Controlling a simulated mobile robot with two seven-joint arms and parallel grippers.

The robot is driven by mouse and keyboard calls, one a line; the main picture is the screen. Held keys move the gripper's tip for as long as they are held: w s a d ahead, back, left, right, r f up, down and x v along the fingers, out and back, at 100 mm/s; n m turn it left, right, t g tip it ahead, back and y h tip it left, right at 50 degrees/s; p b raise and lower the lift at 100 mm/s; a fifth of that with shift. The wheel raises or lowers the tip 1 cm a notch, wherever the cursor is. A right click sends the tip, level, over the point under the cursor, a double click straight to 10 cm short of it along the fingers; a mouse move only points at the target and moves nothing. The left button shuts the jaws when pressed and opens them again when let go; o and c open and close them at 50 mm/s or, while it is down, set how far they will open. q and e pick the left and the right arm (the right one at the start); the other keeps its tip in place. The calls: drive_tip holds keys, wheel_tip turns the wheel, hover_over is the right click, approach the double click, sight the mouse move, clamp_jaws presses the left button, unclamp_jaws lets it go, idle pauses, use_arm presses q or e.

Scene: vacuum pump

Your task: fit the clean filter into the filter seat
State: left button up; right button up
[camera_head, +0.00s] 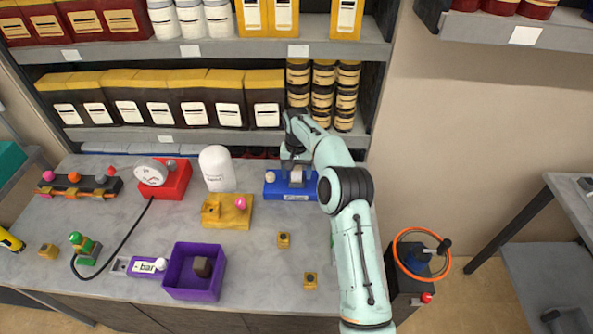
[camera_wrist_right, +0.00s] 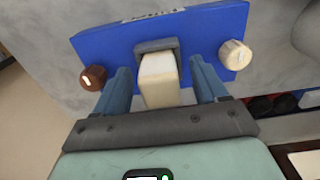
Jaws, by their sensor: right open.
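A blue unit (camera_head: 277,190) stands at the back of the table, against the shelf side. In the right wrist view the blue unit (camera_wrist_right: 108,52) carries a grey filter seat (camera_wrist_right: 157,46) between a brown knob and a cream knob. A pale, clean-looking filter block (camera_wrist_right: 160,82) stands at the grey seat, its near end sticking out; how deep it sits is hidden. My right gripper (camera_wrist_right: 159,66) is open, with one finger on each side of the filter and a gap to it. In the head view my right gripper (camera_head: 296,168) is over the blue unit. My left gripper is not in view.
A purple bin (camera_head: 195,290) at the front holds a dark brown block (camera_head: 203,267). A yellow unit (camera_head: 232,217), a white bottle (camera_head: 217,168) and a red gauge unit (camera_head: 170,183) stand left of the blue unit. Small yellow blocks (camera_head: 284,240) lie in front. Stocked shelves rise behind.

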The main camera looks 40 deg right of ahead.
sight(296, 168)
drive_tip(key=shift+r, duration=0.15)
wheel_tip(296, 168, up, 13)
idle(0.4)
idle(0.4)
